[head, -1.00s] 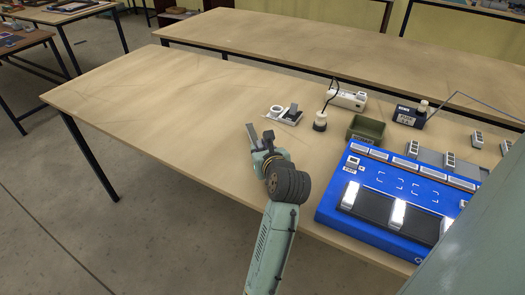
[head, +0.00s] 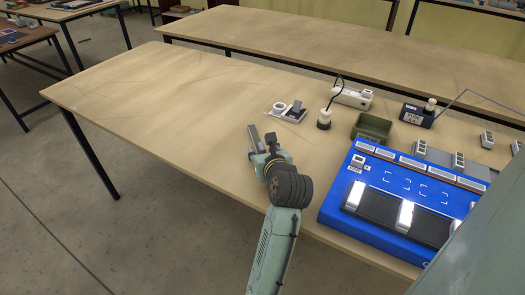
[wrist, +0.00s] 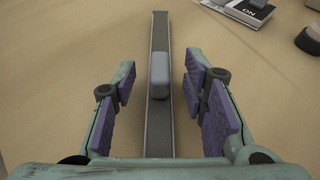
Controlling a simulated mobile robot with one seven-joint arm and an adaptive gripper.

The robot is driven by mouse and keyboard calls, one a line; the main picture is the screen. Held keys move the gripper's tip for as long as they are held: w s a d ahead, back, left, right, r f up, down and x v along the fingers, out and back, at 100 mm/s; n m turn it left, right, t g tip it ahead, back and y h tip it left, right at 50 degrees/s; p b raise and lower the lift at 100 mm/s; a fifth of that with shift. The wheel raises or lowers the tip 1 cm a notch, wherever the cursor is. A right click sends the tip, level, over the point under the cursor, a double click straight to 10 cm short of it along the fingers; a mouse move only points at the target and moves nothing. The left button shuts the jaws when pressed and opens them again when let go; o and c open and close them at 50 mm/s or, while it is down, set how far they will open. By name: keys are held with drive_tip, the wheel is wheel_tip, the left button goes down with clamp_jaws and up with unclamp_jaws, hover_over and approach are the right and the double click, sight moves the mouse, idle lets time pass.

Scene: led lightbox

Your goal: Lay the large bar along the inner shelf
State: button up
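A long grey bar (wrist: 160,125) with a raised, rounded grey block (wrist: 158,75) at its middle runs lengthwise between my fingers in the wrist view. In the head view it is a thin grey strip (head: 253,134) on the table, mostly hidden by my gripper. My gripper (wrist: 160,103) is open, with purple pads on either side of the bar and a gap to it on both sides. It also shows in the head view (head: 264,148). The blue lightbox (head: 345,215) stands to the right, with a dark strip (head: 425,229) and bright white blocks on it. I cannot tell which part is the inner shelf.
Behind my gripper lie a small white-and-grey device (head: 294,112), a white-topped round piece (head: 324,119), a white power strip (head: 352,97) and a green bin (head: 371,128). A dark blue box (head: 417,115) stands farther right. The table's left half is clear.

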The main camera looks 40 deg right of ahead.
drive_tip(key=shift+r, duration=0.15)
drive_tip(key=p+v, duration=0.1)
drive_tip(key=v, duration=0.9)
drive_tip(key=shift+s+r, duration=0.3)
drive_tip(key=shift+s+a+r+p, duration=0.1)
drive_tip(key=shift+s+a+p, duration=0.2)
drive_tip(key=shift+s+p, duration=0.2)
